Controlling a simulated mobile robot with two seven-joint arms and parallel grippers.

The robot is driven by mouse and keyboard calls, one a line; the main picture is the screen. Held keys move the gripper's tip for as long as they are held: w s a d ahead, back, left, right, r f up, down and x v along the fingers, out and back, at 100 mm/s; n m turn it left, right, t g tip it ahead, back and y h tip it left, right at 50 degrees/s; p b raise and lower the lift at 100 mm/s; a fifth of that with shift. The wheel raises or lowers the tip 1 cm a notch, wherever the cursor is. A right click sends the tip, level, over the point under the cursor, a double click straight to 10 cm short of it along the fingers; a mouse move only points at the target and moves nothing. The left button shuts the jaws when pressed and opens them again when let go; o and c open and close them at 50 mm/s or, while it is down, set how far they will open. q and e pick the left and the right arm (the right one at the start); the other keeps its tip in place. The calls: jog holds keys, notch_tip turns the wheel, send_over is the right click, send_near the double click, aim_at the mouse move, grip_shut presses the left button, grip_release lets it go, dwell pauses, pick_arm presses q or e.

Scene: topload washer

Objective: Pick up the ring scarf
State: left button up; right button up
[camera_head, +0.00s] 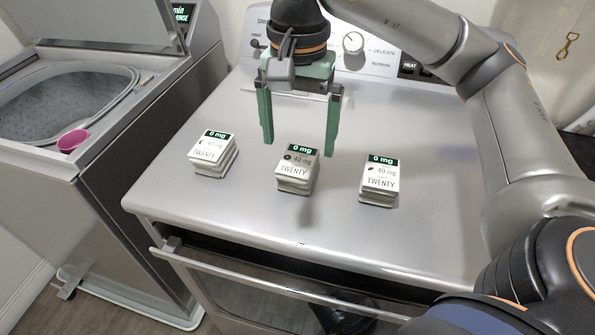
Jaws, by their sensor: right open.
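I cannot make out a ring scarf for certain in the head view. My right gripper (299,147) comes in from the top right, points down and is open and empty. Its two green fingers are spread above the white appliance top, just behind and above the middle stack of small boxes (296,172). A dark shape (345,318) shows low at the bottom edge, by the appliance's front; I cannot tell what it is. My left gripper is not in view.
Two more box stacks stand on the white top (245,205), at left (212,155) and right (380,182). A handle bar (270,282) crosses its front. At left is an open topload washer (120,140) with a pink cup (72,141). A brass hook (568,46) hangs at right.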

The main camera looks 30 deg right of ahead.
aim_at(299, 158)
jog(key=shift+w+d+f, duration=0.1)
jog(key=shift+f, duration=1.4)
jog(key=shift+w+d+f, duration=0.1)
jog(key=shift+f, duration=1.4)
jog(key=shift+c, duration=0.2)
jog(key=c, duration=1.4)
